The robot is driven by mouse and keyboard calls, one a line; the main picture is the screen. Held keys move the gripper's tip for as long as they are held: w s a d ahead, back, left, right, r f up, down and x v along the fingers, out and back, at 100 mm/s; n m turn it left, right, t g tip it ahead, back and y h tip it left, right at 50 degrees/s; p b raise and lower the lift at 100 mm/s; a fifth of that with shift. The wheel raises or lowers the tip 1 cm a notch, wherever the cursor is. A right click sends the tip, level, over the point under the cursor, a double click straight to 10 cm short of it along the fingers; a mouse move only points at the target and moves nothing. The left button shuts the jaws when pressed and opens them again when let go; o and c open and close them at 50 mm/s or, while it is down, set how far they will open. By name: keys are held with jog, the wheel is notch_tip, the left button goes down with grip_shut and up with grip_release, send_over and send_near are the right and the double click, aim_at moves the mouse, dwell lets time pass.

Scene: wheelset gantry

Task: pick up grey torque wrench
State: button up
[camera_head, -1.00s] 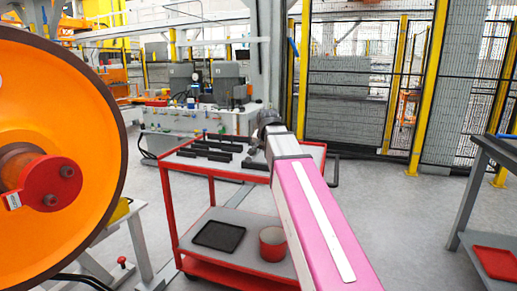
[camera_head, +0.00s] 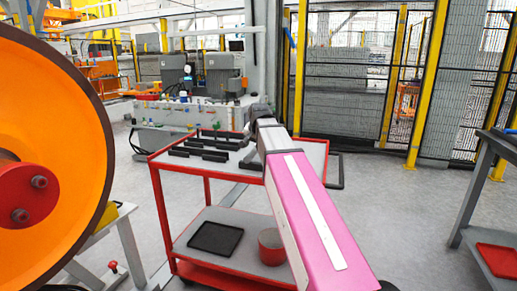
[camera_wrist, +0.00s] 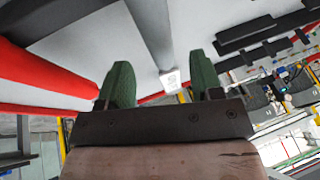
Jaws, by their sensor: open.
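In the wrist view, a grey bar-like tool (camera_wrist: 152,28) with a pale end, which looks like the grey torque wrench, lies on the light cart top. Its near end shows between the two green fingers of my gripper (camera_wrist: 160,60). The fingers are apart, with a gap on each side of the tool in the picture; I cannot tell how far above it they are. In the head view my gripper is at the far end of my pink arm, over the red cart (camera_head: 152,157); the arm hides the tool there.
Several black bars (camera_head: 207,147) lie on the cart top. The lower shelf holds a black tray (camera_head: 215,238) and a red cup (camera_head: 271,246). A large orange wheel (camera_head: 60,130) stands at left, a dark table (camera_head: 490,150) at right. The floor between cart and table is clear.

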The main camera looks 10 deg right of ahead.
aim_at(254, 150)
jog(key=shift+x, duration=2.75)
jog(key=shift+w, duration=0.15)
jog(key=shift+c, duration=0.3)
jog(key=shift+r, duration=0.1)
jog(key=c, duration=1)
